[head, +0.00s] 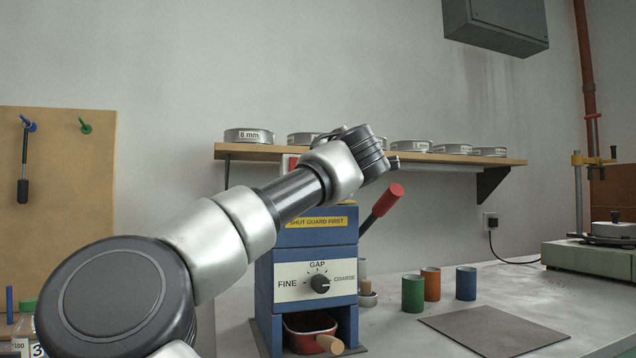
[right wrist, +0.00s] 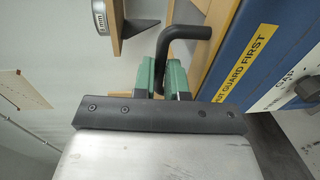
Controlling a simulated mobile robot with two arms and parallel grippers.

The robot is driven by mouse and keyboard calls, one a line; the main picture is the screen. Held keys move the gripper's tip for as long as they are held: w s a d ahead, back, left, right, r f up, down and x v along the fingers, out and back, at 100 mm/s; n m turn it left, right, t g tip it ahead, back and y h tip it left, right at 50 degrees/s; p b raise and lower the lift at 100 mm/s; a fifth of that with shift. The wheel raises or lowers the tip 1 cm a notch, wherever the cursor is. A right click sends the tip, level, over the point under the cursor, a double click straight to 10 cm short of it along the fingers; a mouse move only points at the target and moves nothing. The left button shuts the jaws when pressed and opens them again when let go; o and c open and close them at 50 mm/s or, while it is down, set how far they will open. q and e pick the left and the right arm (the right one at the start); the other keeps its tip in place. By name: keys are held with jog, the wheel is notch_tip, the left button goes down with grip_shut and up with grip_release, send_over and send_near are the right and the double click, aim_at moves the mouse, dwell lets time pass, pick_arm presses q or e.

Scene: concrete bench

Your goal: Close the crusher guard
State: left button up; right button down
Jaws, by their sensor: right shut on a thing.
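The blue crusher (head: 315,238) stands on the bench in the head view, with a "SHUT GUARD FIRST" label, a GAP dial and a red-gripped lever (head: 388,198) on its right. My arm crosses in front of its upper part, so the guard is mostly hidden and I cannot tell its position. In the right wrist view, the green fingers of my right gripper (right wrist: 162,75) are shut on a black bent handle (right wrist: 185,33), beside the crusher's blue front (right wrist: 240,45). The fingertips are hidden in the head view. My left gripper is not seen.
A wall shelf (head: 480,159) with several sieves runs behind the crusher. Green, orange and blue cylinders (head: 466,283) and a dark mat (head: 494,331) lie to the right. A pegboard (head: 70,200) hangs left.

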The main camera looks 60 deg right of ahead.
jog(key=shift+f, duration=0.65)
jog(key=c, duration=1.2)
grip_release()
jog(key=shift+r, duration=0.1)
jog(key=shift+o, duration=0.2)
jog(key=shift+r, duration=0.1)
jog(key=v, duration=1.1)
jog(key=shift+p, duration=0.4)
jog(key=shift+w, duration=0.1)
